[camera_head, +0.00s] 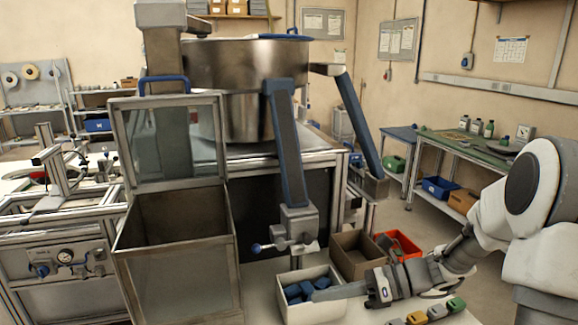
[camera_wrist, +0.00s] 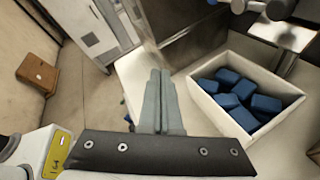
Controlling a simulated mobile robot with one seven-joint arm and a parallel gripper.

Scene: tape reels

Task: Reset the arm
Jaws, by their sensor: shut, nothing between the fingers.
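My gripper (camera_head: 318,294) reaches in from the right in the head view, with its fingers in front of the white box. In the wrist view its two grey fingers (camera_wrist: 160,82) are pressed together with nothing between them. The white box (camera_wrist: 262,70) holds several blue blocks (camera_wrist: 236,90) and lies to the right of the fingers there. The same white box (camera_head: 312,312) stands on the table in the head view, partly hidden by my gripper.
A brown box (camera_head: 352,262) and an orange bin (camera_head: 408,246) stand behind my gripper. Small coloured items (camera_head: 436,312) lie at the table's front. An open metal hopper (camera_head: 178,245) stands left, and a blue-edged chute (camera_head: 286,145) comes down behind the white box.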

